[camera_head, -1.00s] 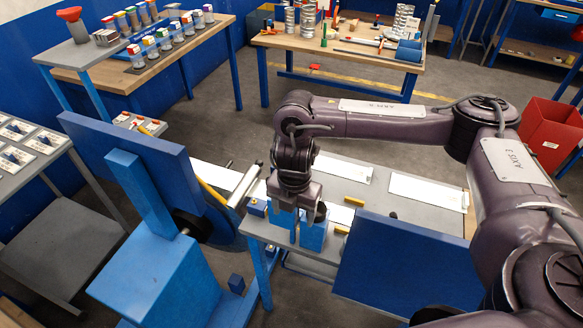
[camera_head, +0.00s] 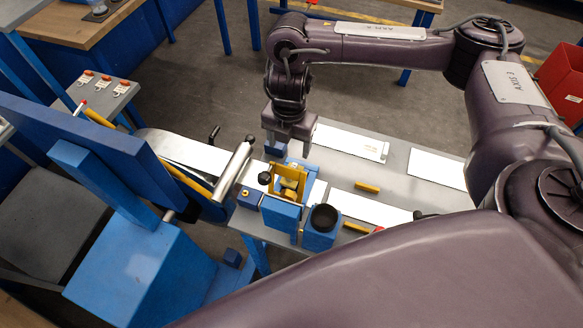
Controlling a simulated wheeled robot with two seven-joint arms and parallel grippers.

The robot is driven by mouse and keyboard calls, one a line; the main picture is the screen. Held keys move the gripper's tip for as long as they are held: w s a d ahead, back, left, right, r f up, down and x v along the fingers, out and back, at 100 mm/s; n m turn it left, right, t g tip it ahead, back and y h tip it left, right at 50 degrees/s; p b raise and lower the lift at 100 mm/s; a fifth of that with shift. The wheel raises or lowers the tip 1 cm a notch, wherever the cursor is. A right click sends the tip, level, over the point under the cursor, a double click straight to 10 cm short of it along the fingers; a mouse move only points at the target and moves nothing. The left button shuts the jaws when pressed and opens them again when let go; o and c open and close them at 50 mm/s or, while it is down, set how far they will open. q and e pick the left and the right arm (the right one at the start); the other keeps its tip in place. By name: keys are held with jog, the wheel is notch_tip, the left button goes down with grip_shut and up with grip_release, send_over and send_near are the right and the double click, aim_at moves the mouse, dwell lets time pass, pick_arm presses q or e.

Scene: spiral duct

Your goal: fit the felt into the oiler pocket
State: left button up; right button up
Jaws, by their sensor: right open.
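My right gripper (camera_head: 288,148) is open and points down, just beyond a yellow part (camera_head: 289,184) on the strip machine. I see nothing between its fingers. The yellow part sits among blue blocks, with a black knob beside it. A blue block with a dark round cup (camera_head: 323,217) stands in front and to the right. I cannot tell which of these is the oiler pocket, and I cannot make out the felt. My left gripper is out of view.
White strips lie on the grey bench (camera_head: 400,180). A metal roller (camera_head: 234,170) and a large blue machine (camera_head: 140,270) stand left. A red bin (camera_head: 562,85) stands far right. My purple arm link hides the lower right.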

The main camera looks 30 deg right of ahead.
jog(key=b, duration=0.4)
send_over(290, 183)
jog(key=w+d, duration=0.1)
jog(key=w, duration=0.1)
jog(key=f, duration=0.4)
jog(key=shift+w+f, duration=0.2)
jog(key=shift+f, duration=0.1)
jog(key=shift+d+f, duration=0.1)
jog(key=shift+f, duration=0.6)
jog(key=f, duration=0.3)
jog(key=f+b, duration=0.1)
jog(key=f, duration=0.1)
jog(key=shift+s+d+f, duration=0.15)
jog(key=shift+s+d, duration=0.05)
jog(key=shift+d, duration=0.05)
jog(key=shift+f, duration=0.55)
jog(key=c, duration=1.2)
jog(key=shift+o, duration=0.2)
jog(key=shift+r, duration=0.2)
